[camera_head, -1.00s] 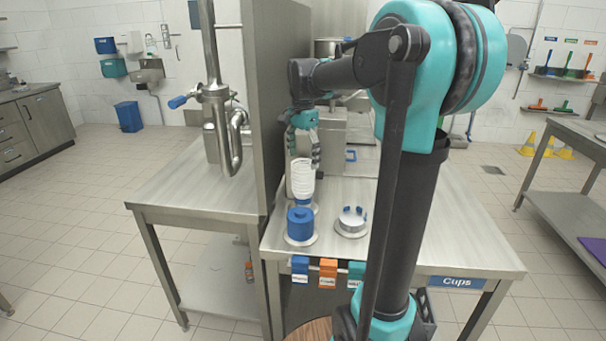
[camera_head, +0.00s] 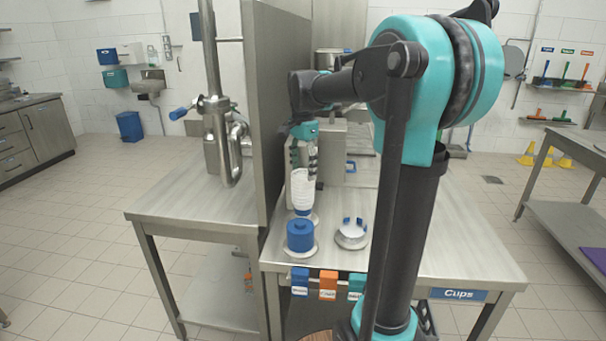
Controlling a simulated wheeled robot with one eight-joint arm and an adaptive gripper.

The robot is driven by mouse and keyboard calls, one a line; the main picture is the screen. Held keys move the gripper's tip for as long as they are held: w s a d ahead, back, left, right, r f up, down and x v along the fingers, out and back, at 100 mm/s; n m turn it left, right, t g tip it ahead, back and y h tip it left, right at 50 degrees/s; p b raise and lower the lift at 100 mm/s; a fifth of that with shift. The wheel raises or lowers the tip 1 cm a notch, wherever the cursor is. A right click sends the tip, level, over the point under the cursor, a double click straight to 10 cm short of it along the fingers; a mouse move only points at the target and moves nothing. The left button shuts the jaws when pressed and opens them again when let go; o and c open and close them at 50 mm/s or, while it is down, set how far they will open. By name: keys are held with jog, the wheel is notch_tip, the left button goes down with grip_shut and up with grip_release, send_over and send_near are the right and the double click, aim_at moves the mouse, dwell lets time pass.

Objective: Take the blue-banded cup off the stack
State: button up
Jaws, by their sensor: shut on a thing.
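A stack of white cups (camera_head: 302,187) stands upright on a round base on the steel table marked "Cups" (camera_head: 430,262). A blue band (camera_head: 303,212) shows low on the stack. My gripper (camera_head: 303,168) points down at the top of the stack, with its fingers on either side and shut on the upper cup. The view is too small to tell whether that cup has come apart from the ones below.
A blue cylinder on a white base (camera_head: 300,236) stands just in front of the stack. A round silver holder with blue prongs (camera_head: 351,232) is to its right. The table's right part is bare.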

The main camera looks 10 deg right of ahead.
aim_at(303, 173)
notch_tip(303, 173, up, 20)
dwell(0.5)
